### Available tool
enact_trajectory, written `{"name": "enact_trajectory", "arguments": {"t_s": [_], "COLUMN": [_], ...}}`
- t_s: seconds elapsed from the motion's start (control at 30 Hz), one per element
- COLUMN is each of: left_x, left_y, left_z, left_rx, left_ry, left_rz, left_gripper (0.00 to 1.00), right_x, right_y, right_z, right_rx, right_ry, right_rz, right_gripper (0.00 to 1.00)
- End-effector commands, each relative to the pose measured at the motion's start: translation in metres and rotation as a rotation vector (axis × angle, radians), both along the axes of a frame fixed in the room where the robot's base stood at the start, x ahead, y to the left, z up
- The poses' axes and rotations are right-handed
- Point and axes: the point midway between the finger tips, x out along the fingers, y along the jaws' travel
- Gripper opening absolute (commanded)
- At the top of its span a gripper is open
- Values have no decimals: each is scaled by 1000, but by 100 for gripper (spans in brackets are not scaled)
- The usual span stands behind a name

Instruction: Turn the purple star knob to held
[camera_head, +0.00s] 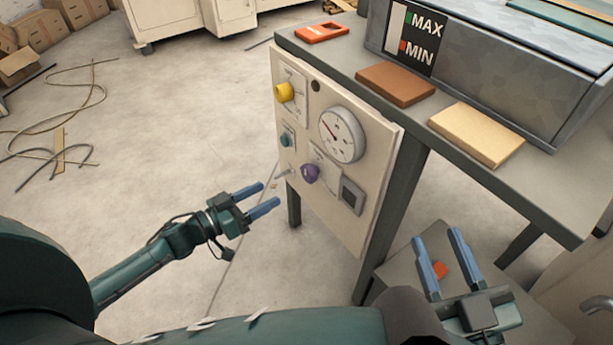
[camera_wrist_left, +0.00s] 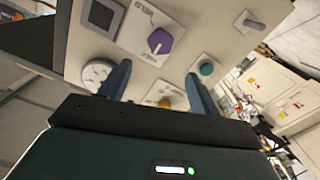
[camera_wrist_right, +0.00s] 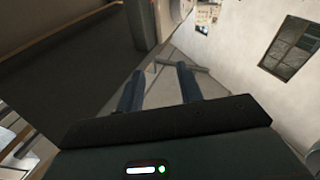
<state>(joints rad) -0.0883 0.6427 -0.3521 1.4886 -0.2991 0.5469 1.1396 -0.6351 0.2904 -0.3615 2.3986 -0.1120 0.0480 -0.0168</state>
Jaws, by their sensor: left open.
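The purple star knob (camera_head: 310,174) sits on a white plate low on the cream control panel (camera_head: 338,219). It also shows in the left wrist view (camera_wrist_left: 160,41), above and between the fingers. My left gripper (camera_head: 264,198) is open and empty, left of the panel and apart from the knob. Its blue fingers point toward the panel. My right gripper (camera_head: 437,247) is open and empty at the lower right, with its fingers apart. The knob's markings are too small to read.
The panel also bears a yellow knob (camera_head: 284,92), a teal button (camera_head: 286,140), a round gauge (camera_head: 343,135), a toggle lever (camera_head: 283,173) and a dark square display (camera_head: 351,196). The table (camera_head: 420,127) holds orange and tan blocks.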

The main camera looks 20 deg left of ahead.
Motion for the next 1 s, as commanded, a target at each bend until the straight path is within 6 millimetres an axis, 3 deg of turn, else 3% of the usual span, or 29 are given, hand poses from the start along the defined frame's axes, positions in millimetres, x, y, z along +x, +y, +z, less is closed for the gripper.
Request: {"name": "enact_trajectory", "arguments": {"t_s": [0.3,0.5,0.7,1.0], "left_x": [54,79,89,90], "left_y": [-42,-61,-70,-71], "left_z": [-1,-2,0,0], "left_rx": [-1,1,1,2], "left_ry": [-6,-3,-2,-1], "left_rz": [2,1,1,1], "left_gripper": [62,62,62,62], "right_x": [0,1,2,1], "right_y": [3,5,5,5], "right_z": [-4,-4,0,4], "right_rx": [54,79,84,87], "right_ry": [-3,-9,-29,-36], "right_rz": [24,37,41,45], "right_gripper": [36,36,36,36]}}
